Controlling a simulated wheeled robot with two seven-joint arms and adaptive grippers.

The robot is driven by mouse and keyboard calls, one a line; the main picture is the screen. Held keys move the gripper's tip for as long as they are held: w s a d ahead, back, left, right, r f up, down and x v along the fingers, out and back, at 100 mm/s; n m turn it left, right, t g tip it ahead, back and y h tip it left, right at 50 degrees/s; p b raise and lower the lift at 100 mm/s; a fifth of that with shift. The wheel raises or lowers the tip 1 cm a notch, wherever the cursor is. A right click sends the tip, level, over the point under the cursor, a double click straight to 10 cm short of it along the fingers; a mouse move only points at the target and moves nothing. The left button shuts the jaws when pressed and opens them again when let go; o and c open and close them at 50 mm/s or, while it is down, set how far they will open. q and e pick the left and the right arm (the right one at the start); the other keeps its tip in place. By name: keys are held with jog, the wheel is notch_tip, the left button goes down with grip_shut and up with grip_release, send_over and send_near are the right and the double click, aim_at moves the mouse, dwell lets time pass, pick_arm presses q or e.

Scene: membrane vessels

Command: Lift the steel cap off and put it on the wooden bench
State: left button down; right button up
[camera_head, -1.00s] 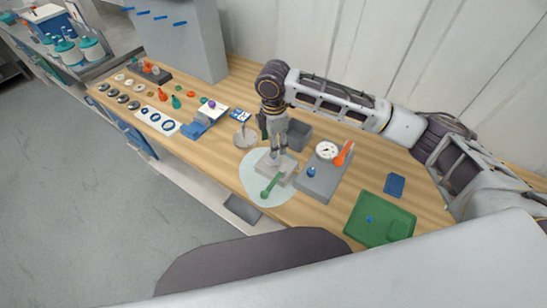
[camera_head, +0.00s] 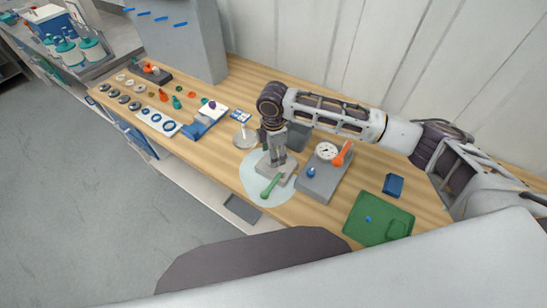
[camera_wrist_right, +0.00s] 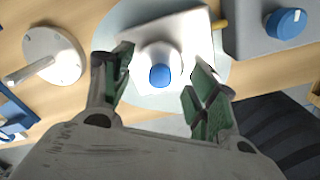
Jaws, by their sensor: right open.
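My right gripper (camera_head: 275,160) is open above the pale block (camera_head: 288,180) on the light round mat (camera_head: 253,193). In the right wrist view, my open gripper (camera_wrist_right: 160,64) has its green-padded fingers on either side of a rounded, shiny pale piece, which looks like the steel cap (camera_wrist_right: 160,50). In the head view the gripper mostly hides the cap. My left gripper is out of view.
A grey box with a dial gauge (camera_head: 326,151), blue knob and orange lever stands right of the block. A grey bin (camera_head: 298,137) is behind. A green tray (camera_head: 362,222) lies farther right. The wooden bench (camera_head: 428,206) has bare room at right and along the back.

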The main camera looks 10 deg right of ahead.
jog(key=shift+f, duration=0.8)
jog(key=c, duration=0.8)
jog(key=shift+r, duration=0.1)
jog(key=shift+r+b, duration=0.45)
jog(key=shift+r, duration=4.5)
jog(key=shift+r, duration=0.1)
jog(key=shift+r+p, duration=1.4)
jog(key=shift+p, duration=1)
